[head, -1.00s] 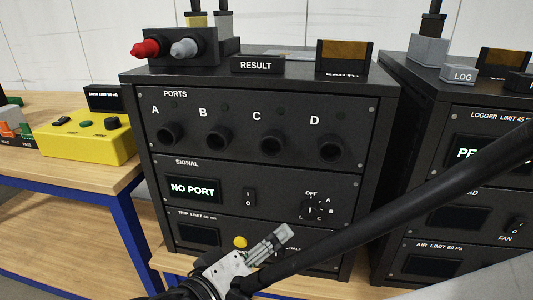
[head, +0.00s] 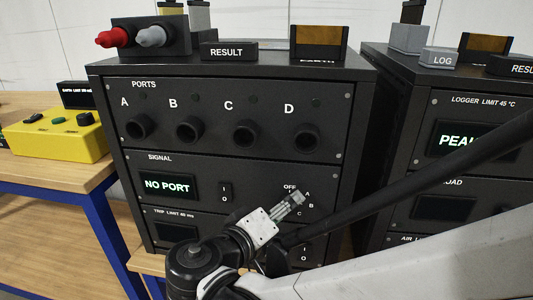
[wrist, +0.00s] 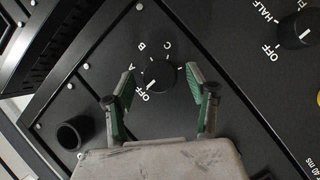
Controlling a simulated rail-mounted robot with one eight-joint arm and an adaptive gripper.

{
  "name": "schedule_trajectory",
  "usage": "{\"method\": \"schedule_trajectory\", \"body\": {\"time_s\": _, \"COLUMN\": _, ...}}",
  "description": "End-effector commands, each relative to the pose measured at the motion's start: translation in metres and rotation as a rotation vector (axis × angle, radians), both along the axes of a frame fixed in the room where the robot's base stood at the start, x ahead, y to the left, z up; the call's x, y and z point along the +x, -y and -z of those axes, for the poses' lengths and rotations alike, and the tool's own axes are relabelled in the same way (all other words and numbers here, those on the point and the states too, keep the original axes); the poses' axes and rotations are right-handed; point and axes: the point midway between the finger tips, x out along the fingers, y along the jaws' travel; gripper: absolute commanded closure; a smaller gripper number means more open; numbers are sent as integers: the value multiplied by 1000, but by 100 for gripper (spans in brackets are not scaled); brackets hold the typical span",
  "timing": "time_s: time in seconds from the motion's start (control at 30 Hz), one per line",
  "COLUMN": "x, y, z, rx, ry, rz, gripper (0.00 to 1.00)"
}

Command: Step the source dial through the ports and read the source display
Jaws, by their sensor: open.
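The source dial (wrist: 160,76) is a round black knob with labels OFF, A, B and C around it. Its white mark points toward OFF. My gripper (wrist: 161,84) is open, with its green-padded fingers on either side of the dial in the wrist view; contact cannot be told. In the head view my gripper (head: 296,199) is in front of the dial and hides most of it. The display (head: 167,187) on the SIGNAL panel reads NO PORT. Ports A (head: 138,127), B (head: 188,130), C (head: 244,134) and D (head: 305,137) are dark round sockets above it.
A second knob (wrist: 296,31) marked OFF and HALF shows in the wrist view. The logger rack (head: 470,140) stands to the right, and a yellow box (head: 55,136) lies on the left bench.

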Motion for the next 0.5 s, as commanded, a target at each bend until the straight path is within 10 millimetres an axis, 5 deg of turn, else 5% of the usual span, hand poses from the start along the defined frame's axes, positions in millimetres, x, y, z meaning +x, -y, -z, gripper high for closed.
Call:
{"method": "schedule_trajectory", "body": {"time_s": 0.23, "x": 0, "y": 0, "z": 0, "rx": 0, "ry": 1, "rz": -1, "gripper": 48}}
{"method": "schedule_trajectory", "body": {"time_s": 0.5, "x": 0, "y": 0, "z": 0, "rx": 0, "ry": 0, "rz": 0, "gripper": 84}}
